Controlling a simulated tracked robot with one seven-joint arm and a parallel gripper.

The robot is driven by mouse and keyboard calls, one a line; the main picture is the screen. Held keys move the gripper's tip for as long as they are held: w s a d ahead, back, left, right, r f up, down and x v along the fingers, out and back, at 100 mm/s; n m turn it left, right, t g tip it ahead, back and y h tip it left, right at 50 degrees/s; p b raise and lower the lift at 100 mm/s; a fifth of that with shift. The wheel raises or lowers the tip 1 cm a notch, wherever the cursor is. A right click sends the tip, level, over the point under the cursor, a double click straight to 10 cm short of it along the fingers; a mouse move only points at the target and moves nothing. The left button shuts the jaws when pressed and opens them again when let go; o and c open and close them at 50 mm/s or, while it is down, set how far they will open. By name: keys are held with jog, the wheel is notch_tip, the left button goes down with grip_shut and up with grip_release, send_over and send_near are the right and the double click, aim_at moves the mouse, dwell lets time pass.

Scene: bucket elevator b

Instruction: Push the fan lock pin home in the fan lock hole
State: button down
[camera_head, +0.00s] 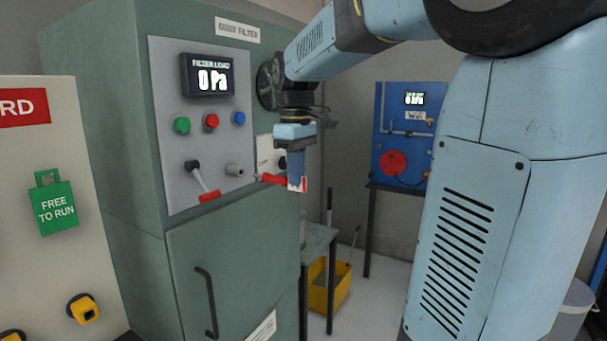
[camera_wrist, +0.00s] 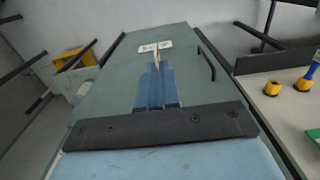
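A thin red-handled piece that looks like the fan lock pin (camera_head: 272,179) lies nearly level at my fingertips, its narrow end pointing left. My gripper (camera_head: 296,182) points down with its blue fingers close together and seems shut on this piece. A white and red bit shows at the fingertips. In the wrist view a thin pale-red sliver (camera_wrist: 156,62) shows at the fingertips (camera_wrist: 156,70). A short grey round boss (camera_head: 235,170) on the filter panel, perhaps the fan lock hole, is left of the pin's narrow end. The pin appears apart from it.
A white side plate (camera_head: 265,152) is behind my gripper. A small table (camera_head: 318,236) and yellow bin (camera_head: 330,286) stand beyond.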

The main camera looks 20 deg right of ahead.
jog(key=shift+w+a, duration=0.75)
jog(key=shift+w, duration=0.3)
jog(key=shift+w+a+r, duration=0.1)
jog(key=shift+w+a, duration=0.6)
jog(key=shift+w, duration=0.2)
jog(key=shift+w+a, duration=0.65)
jog(key=shift+w, duration=0.2)
dwell(1.7)
jog(key=c, duration=1.8)
grip_release()
jog(key=o, duration=0.5)
notch_tip(320, 180, up, 14)
jog(key=shift+w+f, duration=0.1)
jog(key=shift+f, duration=0.05)
